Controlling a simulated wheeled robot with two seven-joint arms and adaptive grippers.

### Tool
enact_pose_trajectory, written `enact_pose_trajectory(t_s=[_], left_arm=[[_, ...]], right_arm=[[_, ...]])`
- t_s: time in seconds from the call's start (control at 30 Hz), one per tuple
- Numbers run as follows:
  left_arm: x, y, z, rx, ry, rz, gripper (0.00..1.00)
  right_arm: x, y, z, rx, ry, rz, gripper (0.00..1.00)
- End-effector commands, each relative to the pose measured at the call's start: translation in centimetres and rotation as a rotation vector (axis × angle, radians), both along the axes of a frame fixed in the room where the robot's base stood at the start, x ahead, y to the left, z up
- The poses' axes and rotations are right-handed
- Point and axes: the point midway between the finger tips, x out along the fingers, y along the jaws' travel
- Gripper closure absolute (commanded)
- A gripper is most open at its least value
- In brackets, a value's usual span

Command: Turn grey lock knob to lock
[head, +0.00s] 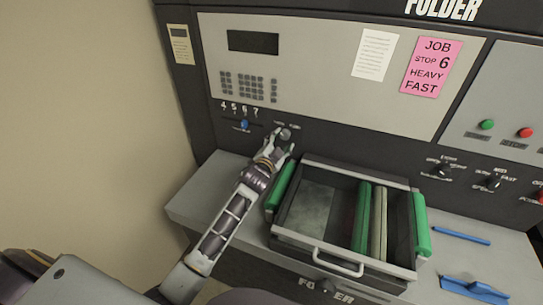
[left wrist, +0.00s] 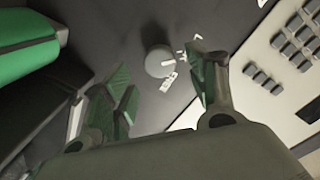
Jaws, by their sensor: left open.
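The grey lock knob (head: 285,134) is a small round knob on the dark panel below the keypad, with small white labels beside it. In the left wrist view the knob (left wrist: 159,61) shows between and beyond the fingertips, with white labels at its right and below. My left gripper (head: 281,149) is open just in front of the knob, at its lower side in the head view. In the left wrist view my left gripper (left wrist: 164,80) has its green-padded fingers apart, one on each side of the knob. I cannot tell whether either finger touches it. My right gripper is not in view.
An open drawer (head: 340,266) with green rollers (head: 361,215) juts out right of my left arm. A blue selector (head: 244,124) sits left of the knob. Black dials (head: 441,170) and a green button (head: 487,124) are farther right. Blue tools (head: 461,236) lie on the ledge.

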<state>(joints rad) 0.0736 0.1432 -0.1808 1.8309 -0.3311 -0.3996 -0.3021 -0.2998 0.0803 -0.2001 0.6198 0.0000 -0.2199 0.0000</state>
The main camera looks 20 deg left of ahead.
Motion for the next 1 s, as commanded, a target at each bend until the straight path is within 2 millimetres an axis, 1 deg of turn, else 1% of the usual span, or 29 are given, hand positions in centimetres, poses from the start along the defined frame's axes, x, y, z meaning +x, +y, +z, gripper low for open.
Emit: enact_pose_trajectory(t_s=[0.1, 0.7, 1.0], left_arm=[[-1.2, 0.1, -0.1, 0.000, 0.002, 0.001, 0.42], [-6.6, 0.3, 0.2, 0.000, 0.002, 0.001, 0.42], [-8.5, 0.4, 0.3, 0.000, 0.002, 0.001, 0.42]], right_arm=[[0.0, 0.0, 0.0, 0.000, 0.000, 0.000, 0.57], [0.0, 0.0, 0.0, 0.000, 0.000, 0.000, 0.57], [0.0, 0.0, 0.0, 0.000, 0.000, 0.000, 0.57]])
